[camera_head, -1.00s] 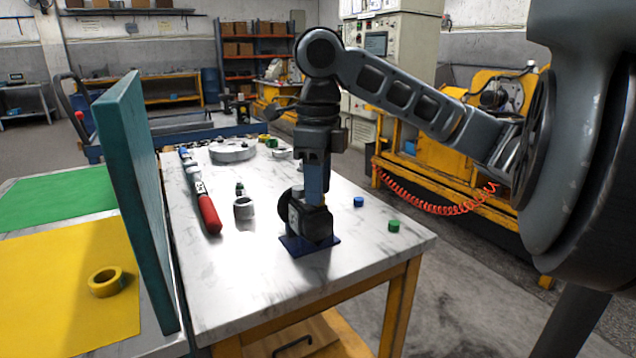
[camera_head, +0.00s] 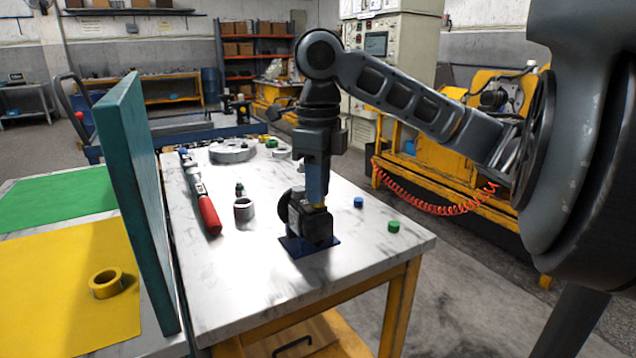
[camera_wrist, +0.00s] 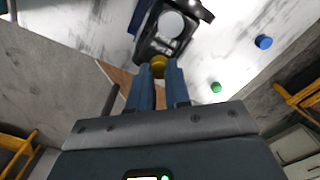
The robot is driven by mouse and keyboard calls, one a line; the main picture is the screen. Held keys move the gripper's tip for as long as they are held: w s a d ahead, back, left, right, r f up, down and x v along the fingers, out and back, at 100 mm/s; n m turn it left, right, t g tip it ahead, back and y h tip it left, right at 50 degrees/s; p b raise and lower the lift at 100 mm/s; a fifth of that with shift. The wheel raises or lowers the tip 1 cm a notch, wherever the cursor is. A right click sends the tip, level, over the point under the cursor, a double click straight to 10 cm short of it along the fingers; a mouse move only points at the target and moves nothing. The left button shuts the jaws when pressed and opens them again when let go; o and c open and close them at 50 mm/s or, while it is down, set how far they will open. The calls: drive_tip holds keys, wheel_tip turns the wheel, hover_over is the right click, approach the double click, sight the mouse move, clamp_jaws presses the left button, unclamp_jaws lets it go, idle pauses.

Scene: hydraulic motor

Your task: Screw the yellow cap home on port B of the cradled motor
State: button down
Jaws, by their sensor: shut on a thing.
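The dark motor (camera_head: 312,228) stands in its blue cradle plate (camera_head: 297,250) near the front of the marble-topped table. It also shows at the top of the wrist view (camera_wrist: 158,45). My gripper (camera_head: 317,201) points down over the motor's top. In the wrist view my gripper (camera_wrist: 159,73) is shut on the yellow cap (camera_wrist: 159,62), which sits between the fingertips against the motor's near end. A sliver of the yellow cap (camera_head: 319,206) shows in the head view. The port under the cap is hidden, so I cannot tell how deep the cap sits.
A blue cap (camera_head: 358,202) and a green cap (camera_head: 393,226) lie right of the motor. A teal upright panel (camera_head: 137,190) borders the table's left side. The front table surface is clear.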

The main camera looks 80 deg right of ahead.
drive_tip(key=m+p, duration=0.1)
drive_tip(key=m, duration=0.3)
drive_tip(key=shift+r+p, duration=0.1)
drive_tip(key=shift+p, duration=0.2)
drive_tip(key=shift+f+m, duration=0.2)
drive_tip(key=shift+m, duration=0.4)
drive_tip(key=shift+r+m+p, duration=0.15)
drive_tip(key=shift+m+p, duration=0.55)
drive_tip(key=shift+m, duration=1.3)
